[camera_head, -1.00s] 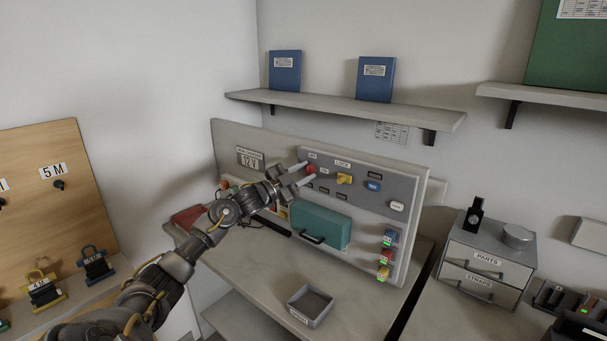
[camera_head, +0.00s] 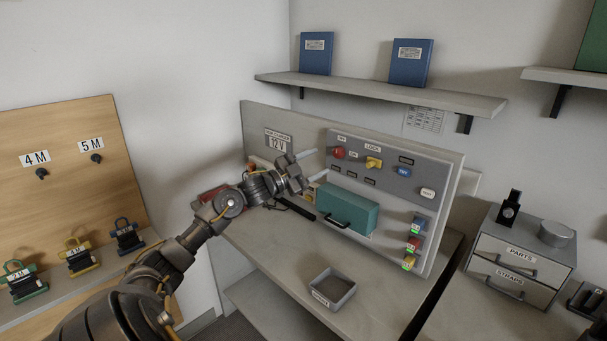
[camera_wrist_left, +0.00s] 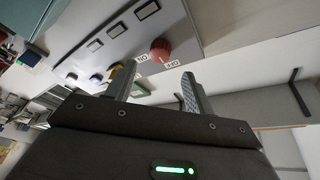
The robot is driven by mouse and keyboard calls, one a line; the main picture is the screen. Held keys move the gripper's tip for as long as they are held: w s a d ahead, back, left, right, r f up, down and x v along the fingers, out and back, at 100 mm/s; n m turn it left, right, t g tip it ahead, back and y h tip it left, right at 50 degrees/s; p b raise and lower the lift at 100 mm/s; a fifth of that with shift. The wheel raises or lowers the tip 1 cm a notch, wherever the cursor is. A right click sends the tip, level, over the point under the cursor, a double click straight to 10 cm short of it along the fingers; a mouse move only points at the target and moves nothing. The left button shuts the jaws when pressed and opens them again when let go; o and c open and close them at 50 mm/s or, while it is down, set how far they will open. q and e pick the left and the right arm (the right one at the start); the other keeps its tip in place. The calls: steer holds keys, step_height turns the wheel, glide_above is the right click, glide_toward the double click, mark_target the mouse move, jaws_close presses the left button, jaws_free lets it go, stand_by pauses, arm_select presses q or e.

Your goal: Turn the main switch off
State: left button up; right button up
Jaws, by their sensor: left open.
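A round red knob (camera_head: 338,152) sits at the upper left of the grey switch panel, beside small OFF and ON labels. In the left wrist view the red knob (camera_wrist_left: 160,50) shows beyond the fingertips, with the labels beside it. I cannot tell which label it is turned to. My left gripper (camera_head: 319,163) is open and empty, just left of the knob in the head view and apart from it. Its two fingers also show in the left wrist view (camera_wrist_left: 158,78), with a gap between them. My right gripper is not in view.
Near the red knob are a yellow knob (camera_head: 373,163), a blue button (camera_head: 403,172) and a white button (camera_head: 427,193). A teal case (camera_head: 350,208) stands below. A grey tray (camera_head: 332,289) lies on the bench. A shelf (camera_head: 380,92) with two blue binders hangs above.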

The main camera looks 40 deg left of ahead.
arm_select(q)
steer(key=b+v, duration=0.1)
steer(key=v, duration=0.3)
steer(key=shift+s, duration=0.3)
stand_by(0.4)
